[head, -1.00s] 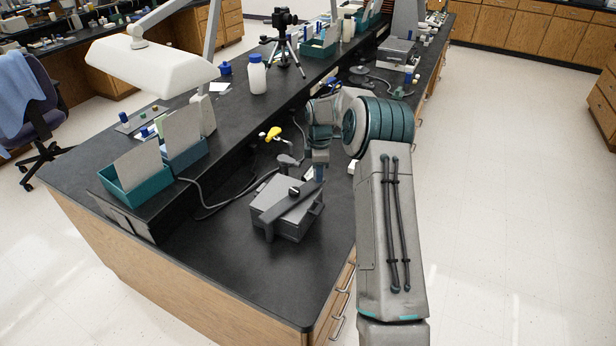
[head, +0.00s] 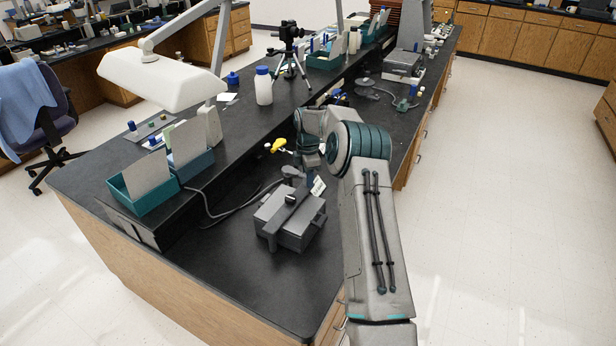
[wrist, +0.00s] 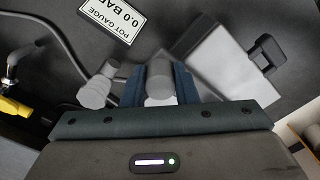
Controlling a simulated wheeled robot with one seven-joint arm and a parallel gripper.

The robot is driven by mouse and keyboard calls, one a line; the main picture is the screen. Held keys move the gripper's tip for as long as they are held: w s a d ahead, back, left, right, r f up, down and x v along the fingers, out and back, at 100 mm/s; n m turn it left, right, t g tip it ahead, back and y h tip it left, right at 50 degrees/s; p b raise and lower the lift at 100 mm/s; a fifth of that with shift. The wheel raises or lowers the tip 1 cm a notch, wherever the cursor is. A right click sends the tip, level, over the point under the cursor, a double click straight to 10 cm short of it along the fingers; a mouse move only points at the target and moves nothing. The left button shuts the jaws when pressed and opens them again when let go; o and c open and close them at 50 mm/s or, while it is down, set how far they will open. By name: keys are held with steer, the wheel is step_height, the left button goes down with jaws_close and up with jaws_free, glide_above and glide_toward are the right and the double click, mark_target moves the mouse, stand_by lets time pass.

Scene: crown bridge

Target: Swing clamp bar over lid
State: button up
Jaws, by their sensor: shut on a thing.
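A grey box-shaped pot with a flat lid (head: 305,226) stands on the black bench. The dark clamp bar (head: 283,217) lies across the top of the lid, its near end past the front edge; a small dark knob (head: 290,200) sits on it. The exact join of post and bar is hidden.
A gauge label (wrist: 113,18) lies behind the pot. A yellow-handled tap (head: 278,145) and a cable (head: 225,211) are near its back left. Teal bins (head: 146,196) stand on the raised shelf at left. The bench front is clear.

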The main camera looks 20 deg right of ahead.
steer(key=o, duration=1)
steer(key=shift+r, duration=0.1)
step_height(320, 180, up, 14)
steer(key=shift+f+b, duration=0.1)
steer(key=shift+b, duration=0.45)
